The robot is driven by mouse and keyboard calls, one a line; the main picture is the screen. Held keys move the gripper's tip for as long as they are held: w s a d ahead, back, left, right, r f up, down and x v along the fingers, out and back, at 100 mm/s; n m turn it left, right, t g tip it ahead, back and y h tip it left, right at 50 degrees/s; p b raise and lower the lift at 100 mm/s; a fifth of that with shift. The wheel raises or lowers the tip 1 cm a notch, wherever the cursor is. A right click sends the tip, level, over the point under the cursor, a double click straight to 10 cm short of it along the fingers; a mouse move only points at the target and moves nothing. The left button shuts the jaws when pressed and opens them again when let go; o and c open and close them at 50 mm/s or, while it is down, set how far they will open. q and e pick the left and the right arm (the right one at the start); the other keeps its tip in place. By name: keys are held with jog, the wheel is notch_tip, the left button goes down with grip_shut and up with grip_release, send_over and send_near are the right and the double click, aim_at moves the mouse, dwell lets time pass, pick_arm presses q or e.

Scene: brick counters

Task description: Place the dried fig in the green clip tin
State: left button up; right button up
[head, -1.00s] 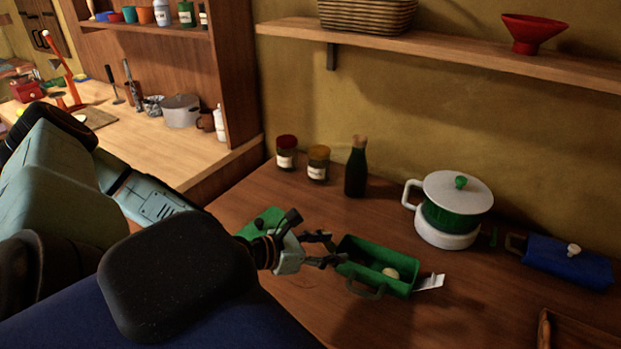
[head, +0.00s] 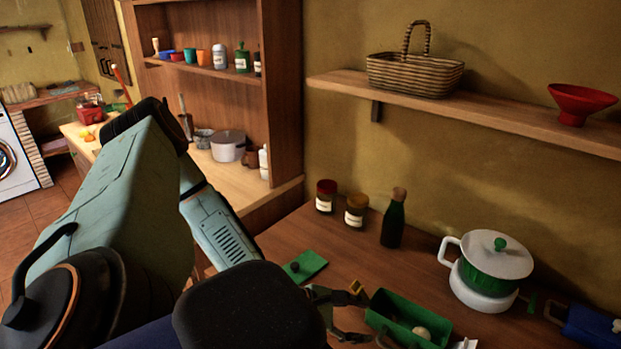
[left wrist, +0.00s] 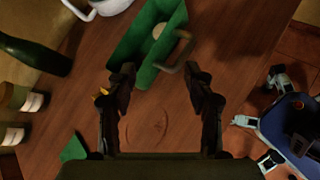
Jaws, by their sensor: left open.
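The green clip tin (head: 376,322) stands open on the brown counter, at the bottom of the head view and the top of the left wrist view (left wrist: 128,47). A pale round piece lies inside it (head: 421,332); it may be the dried fig, but I cannot be sure. It also shows in the left wrist view (left wrist: 159,31). My left gripper (head: 362,316) is open beside the tin's left end. In the left wrist view (left wrist: 160,82) its fingers are apart with nothing between them, near the tin's wire clip. My right gripper does not show.
A flat green lid (head: 312,262) with a dark knob lies left of the tin. Two jars (head: 356,211) and a dark bottle (head: 393,222) stand behind. A white-and-green pot (head: 497,262) and a blue tin (head: 590,326) stand right.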

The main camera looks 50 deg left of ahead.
pick_arm(q)
jog(key=s+d+f+m+g, duration=0.1)
jog(key=d+m, duration=0.1)
jog(key=d+m+g, duration=0.1)
jog(key=d+m, duration=0.1)
jog(key=s+d+f+m+g, duration=0.1)
jog(key=m, duration=0.2)
jog(key=shift+s+d+f+g, duration=0.3)
jog(key=shift+s+d+f, duration=0.05)
jog(key=shift+d, duration=0.05)
jog(key=s+m, duration=0.1)
jog(key=s+d+f+m+g, duration=0.1)
jog(key=m, duration=0.1)
jog(key=s+d+m+g, duration=0.1)
jog(key=shift+s+d+f+m+y, duration=0.25)
jog(key=shift+f+m+y, duration=0.05)
jog(key=shift+f, duration=0.05)
jog(key=s+f+m+g+y, duration=0.1)
jog(key=s+m+g+y, duration=0.1)
jog(key=s+m, duration=0.4)
jog(key=s+d+f+m+g+y, duration=0.1)
jog(key=s+f+m+g+y, duration=0.1)
jog(key=s+m, duration=0.5)
jog(key=shift+s+m+g, duration=0.3)
jog(key=shift+m+g, duration=0.1)
jog(key=shift+m, duration=0.2)
jog(key=shift+w, duration=0.1)
